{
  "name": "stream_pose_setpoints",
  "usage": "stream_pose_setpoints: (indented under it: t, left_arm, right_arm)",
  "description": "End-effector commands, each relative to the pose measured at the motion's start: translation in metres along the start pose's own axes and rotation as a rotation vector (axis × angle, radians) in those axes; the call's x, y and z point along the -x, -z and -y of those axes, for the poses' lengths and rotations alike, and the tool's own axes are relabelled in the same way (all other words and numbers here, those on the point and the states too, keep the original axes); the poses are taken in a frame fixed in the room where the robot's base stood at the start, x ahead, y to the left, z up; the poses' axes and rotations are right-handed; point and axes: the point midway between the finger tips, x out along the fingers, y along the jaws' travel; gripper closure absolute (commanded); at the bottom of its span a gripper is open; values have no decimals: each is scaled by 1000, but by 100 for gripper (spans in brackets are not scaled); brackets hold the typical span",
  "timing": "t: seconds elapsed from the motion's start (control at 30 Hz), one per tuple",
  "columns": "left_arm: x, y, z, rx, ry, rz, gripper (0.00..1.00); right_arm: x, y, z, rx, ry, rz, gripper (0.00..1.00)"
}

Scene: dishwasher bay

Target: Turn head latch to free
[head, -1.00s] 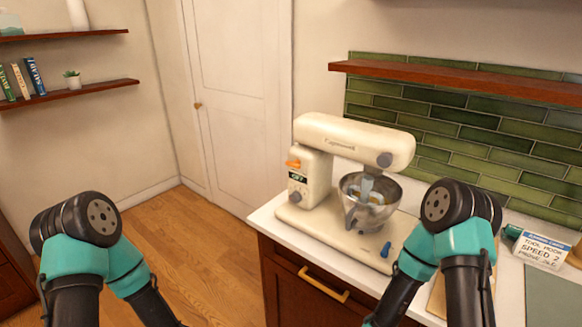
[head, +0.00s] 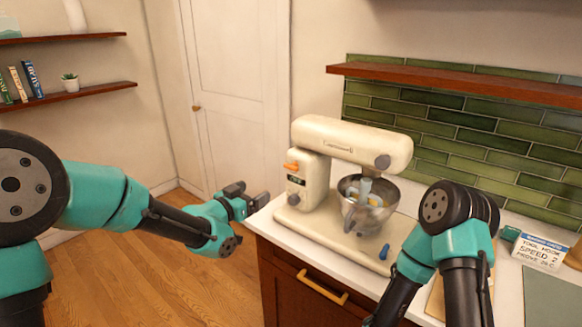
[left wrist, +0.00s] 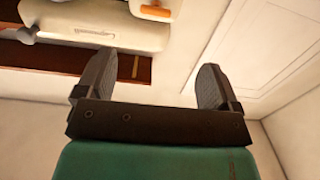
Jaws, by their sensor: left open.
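The cream stand mixer (head: 345,160) stands on the white counter in the head view. An orange lever (head: 291,166), which looks like the head latch, sits on the side of its column; it also shows at the top of the left wrist view (left wrist: 155,12). The mixer head is down over a metal bowl (head: 362,200). My left gripper (head: 262,200) is open and empty, left of the mixer near the counter's edge, apart from the lever. In the left wrist view its two fingers (left wrist: 152,85) are spread with nothing between them. My right gripper is out of view.
A blue knob (head: 384,251) is on the mixer base. A label card (head: 541,251) stands at the right of the counter. A wooden shelf (head: 460,84) hangs above. The floor left of the cabinet is clear.

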Motion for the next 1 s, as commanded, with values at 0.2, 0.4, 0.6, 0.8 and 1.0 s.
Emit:
stream_pose_setpoints:
  t: [0.2,0.4,0.6,0.8,1.0]
  left_arm:
    - [-2,15,-4,-18,-14,-31,13]
    - [-3,14,-4,-17,-13,-29,13]
    - [-14,14,-4,-17,-13,-29,13]
    - [-41,14,-5,-17,-14,-28,13]
    - [-75,15,-5,-17,-13,-28,13]
  right_arm:
    - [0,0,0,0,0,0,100]
    - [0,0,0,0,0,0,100]
    - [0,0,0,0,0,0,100]
    - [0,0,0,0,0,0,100]
    - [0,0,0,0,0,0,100]
